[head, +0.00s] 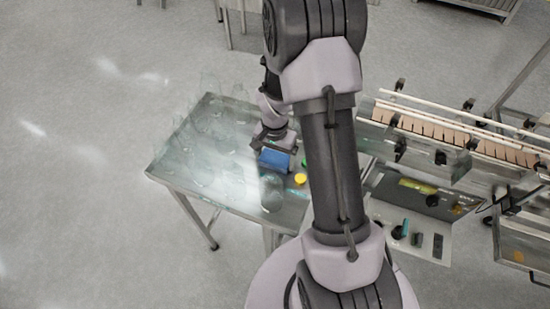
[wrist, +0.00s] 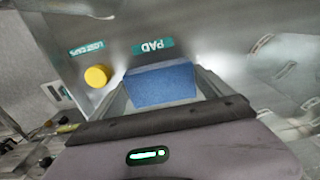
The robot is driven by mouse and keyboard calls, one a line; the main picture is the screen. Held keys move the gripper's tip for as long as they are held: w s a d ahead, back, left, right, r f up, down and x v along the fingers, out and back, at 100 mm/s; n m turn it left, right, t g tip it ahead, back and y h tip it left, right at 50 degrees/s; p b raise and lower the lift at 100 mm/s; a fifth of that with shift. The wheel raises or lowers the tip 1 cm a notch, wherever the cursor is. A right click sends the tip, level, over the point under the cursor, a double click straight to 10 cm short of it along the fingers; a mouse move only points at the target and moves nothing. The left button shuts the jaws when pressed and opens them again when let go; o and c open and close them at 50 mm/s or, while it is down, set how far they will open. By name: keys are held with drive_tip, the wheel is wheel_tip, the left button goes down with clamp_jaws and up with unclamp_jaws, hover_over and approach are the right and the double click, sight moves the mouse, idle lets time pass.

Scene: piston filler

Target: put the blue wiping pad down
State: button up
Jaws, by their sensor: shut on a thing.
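The blue wiping pad (head: 274,160) is held in my gripper (head: 276,147) over the right part of the steel table (head: 232,207). In the wrist view, the blue pad (wrist: 161,84) sits between the two fingers of my gripper (wrist: 162,88), which are shut on its sides. A green label reading PAD (wrist: 153,46) shows on the table just beyond the pad. I cannot tell whether the pad touches the tabletop.
A yellow cap (head: 300,179) lies close to the pad, near a LOST CAPS label (wrist: 87,50). A clear glass vessel (head: 272,195) stands at the table's near edge. Several clear vessels (head: 205,150) stand to the left. A conveyor (head: 455,135) is at the right.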

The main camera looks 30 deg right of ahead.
drive_tip(key=o, duration=1.3)
drive_tip(key=shift+o, duration=0.2)
wheel_tip(320, 180, up, 13)
drive_tip(key=p, duration=0.5)
wheel_tip(320, 180, up, 9)
drive_tip(key=n+t, duration=0.1)
drive_tip(key=t, duration=0.1)
hover_over(274, 159)
drive_tip(key=s+a, duration=0.2)
drive_tip(key=a, duration=0.3)
drive_tip(key=s+a+r+n+t+y, duration=0.1)
drive_tip(key=s+a+r+n+t, duration=0.1)
drive_tip(key=s+a+r, duration=0.3)
drive_tip(key=s+a+r+n+t+y, duration=0.1)
drive_tip(key=s+a+r+n, duration=0.2)
drive_tip(key=s, duration=0.7)
wheel_tip(274, 159, up, 4)
drive_tip(key=a, duration=0.2)
drive_tip(key=shift+s+a+t, duration=0.15)
drive_tip(key=shift+a+t, duration=0.25)
drive_tip(key=shift+f, duration=0.1)
